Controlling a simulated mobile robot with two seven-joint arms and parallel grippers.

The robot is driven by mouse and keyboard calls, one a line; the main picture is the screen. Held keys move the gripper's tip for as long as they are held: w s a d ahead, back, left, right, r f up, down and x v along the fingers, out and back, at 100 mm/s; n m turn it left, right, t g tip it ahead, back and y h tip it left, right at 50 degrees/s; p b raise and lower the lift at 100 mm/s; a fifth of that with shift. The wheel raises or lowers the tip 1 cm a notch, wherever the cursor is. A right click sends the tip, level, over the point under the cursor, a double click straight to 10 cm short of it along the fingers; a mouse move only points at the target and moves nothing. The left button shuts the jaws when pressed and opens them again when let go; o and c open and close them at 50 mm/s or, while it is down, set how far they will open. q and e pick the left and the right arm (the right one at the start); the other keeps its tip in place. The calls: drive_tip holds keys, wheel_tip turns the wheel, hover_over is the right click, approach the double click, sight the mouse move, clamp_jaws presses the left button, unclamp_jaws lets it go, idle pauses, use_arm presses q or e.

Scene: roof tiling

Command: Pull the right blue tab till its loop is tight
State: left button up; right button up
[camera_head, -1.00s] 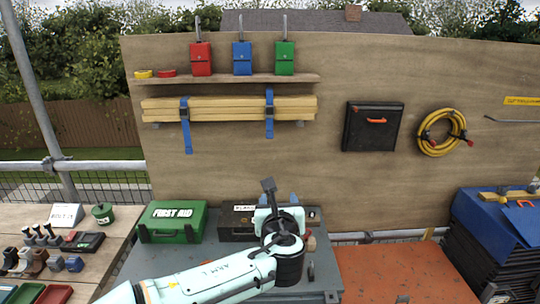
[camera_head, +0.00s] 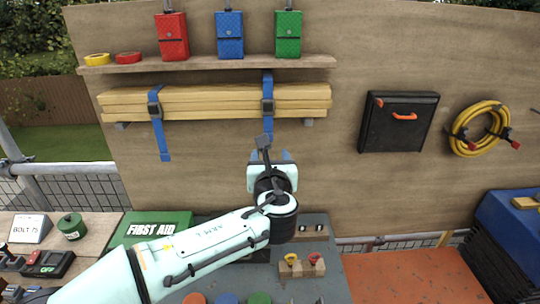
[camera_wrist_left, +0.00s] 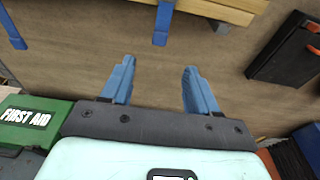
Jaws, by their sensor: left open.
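Two blue straps loop around a stack of yellow planks (camera_head: 210,101) on the board. The right blue strap (camera_head: 267,82) has a dark buckle, and its tab (camera_head: 268,126) hangs below the planks; it also shows in the left wrist view (camera_wrist_left: 163,24), at the top. The left strap's tail (camera_head: 162,140) hangs lower. My left gripper (camera_head: 271,157) is below the right tab, pointing at the board. In the left wrist view its two blue fingers (camera_wrist_left: 158,68) are apart with nothing between them, and the tab is ahead, not touching. My right gripper is out of view.
Red (camera_head: 172,37), blue (camera_head: 230,35) and green (camera_head: 288,34) pouches stand on the shelf above. A black case (camera_head: 398,122) and yellow hose coil (camera_head: 480,128) are on the board to the right. A green first aid box (camera_head: 150,228) is below left.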

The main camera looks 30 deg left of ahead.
use_arm(q)
drive_tip(key=p+x, duration=0.2)
drive_tip(key=x, duration=1)
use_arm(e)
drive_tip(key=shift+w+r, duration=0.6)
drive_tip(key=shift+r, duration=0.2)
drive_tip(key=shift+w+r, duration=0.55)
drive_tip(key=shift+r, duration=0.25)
use_arm(q)
drive_tip(key=c, duration=1.1)
